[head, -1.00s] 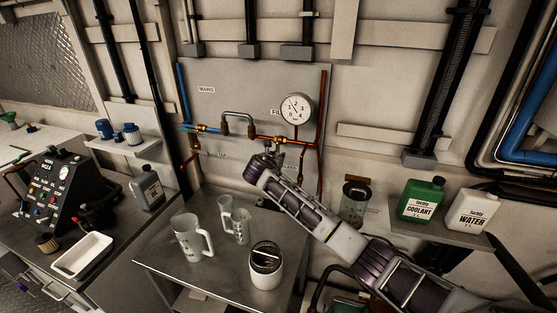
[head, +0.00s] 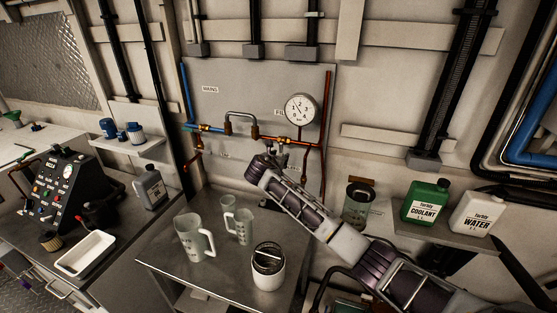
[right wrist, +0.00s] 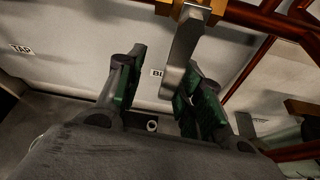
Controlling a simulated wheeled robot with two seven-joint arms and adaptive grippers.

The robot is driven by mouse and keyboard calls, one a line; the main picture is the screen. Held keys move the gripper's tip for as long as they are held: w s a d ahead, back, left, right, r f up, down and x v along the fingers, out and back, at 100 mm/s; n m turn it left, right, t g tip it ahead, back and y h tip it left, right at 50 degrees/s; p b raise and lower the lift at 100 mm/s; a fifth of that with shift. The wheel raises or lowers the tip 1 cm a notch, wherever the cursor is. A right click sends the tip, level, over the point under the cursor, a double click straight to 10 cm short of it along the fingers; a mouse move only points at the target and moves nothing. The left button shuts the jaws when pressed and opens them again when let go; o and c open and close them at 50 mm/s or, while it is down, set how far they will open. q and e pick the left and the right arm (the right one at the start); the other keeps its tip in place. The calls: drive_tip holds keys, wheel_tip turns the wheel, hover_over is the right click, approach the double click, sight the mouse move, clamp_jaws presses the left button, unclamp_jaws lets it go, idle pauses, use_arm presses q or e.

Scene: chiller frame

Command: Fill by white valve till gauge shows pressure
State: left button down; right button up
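The round white pressure gauge (head: 300,110) sits on the wall panel above the copper pipe. Its needle seems to point to the upper left; the exact reading is too small to tell. My right gripper (head: 268,158) is at the pipework below and left of the gauge. In the right wrist view, its green-padded fingers (right wrist: 158,88) stand apart. A pale grey valve lever (right wrist: 183,50) hangs from a brass fitting (right wrist: 190,10) and reaches down by the right finger; I cannot tell whether they touch. My left gripper is not in view.
A metal table (head: 215,272) below holds clear jugs (head: 193,240) and a white canister (head: 267,270). A green coolant bottle (head: 425,203) and a white water bottle (head: 475,213) stand on the right shelf. Copper pipes (head: 323,165) run close around my right gripper.

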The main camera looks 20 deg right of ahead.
drive_tip(key=v, duration=1.2)
idle(0.4)
drive_tip(key=shift+f, duration=0.1)
